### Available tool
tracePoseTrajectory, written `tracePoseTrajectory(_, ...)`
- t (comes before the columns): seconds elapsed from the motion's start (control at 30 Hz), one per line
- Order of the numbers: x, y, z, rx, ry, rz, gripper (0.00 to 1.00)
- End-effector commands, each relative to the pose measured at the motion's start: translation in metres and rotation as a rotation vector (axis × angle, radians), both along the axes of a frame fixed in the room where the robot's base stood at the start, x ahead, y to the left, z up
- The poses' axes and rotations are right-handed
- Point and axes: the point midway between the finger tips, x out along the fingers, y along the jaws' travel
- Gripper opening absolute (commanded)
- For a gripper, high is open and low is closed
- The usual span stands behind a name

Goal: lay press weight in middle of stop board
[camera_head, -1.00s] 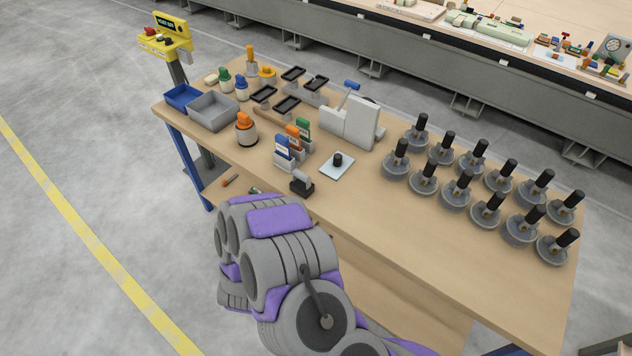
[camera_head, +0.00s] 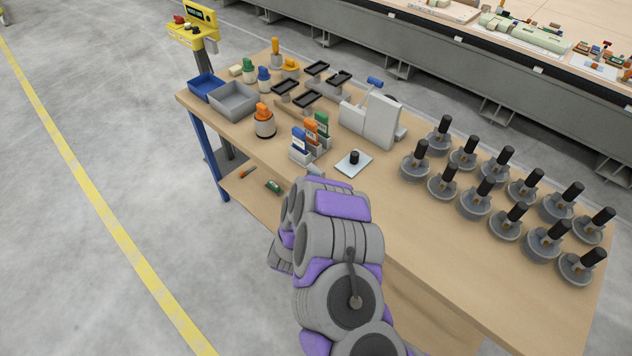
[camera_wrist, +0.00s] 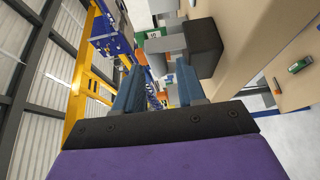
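A dark block (camera_wrist: 204,48) with a light grey bar (camera_wrist: 164,44) on its side, possibly the press weight, is close ahead of my gripper (camera_wrist: 160,72) in the wrist view. The two blue fingers are apart, with a clear gap between them. The bar shows just beyond the fingertips; I cannot tell whether they touch it. A thin white square plate (camera_head: 343,167) with a black knob (camera_head: 354,157) lies on the table just beyond my arm. I cannot tell for sure which thing is the stop board.
The wooden table (camera_head: 430,232) carries several grey round weights with black handles (camera_head: 475,200) at right. A light grey upright fixture (camera_head: 372,120), card holders (camera_head: 305,140), an orange-topped pot (camera_head: 264,122) and a grey bin (camera_head: 235,101) stand farther back.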

Motion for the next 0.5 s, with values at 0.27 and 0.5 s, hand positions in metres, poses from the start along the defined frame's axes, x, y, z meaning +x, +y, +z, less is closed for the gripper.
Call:
tracePoseTrajectory(0.27,0.021,0.002,0.000,-0.005,-0.004,0.000,0.40)
tracePoseTrajectory(0.5,0.053,-0.007,0.003,-0.003,-0.006,-0.001,0.40)
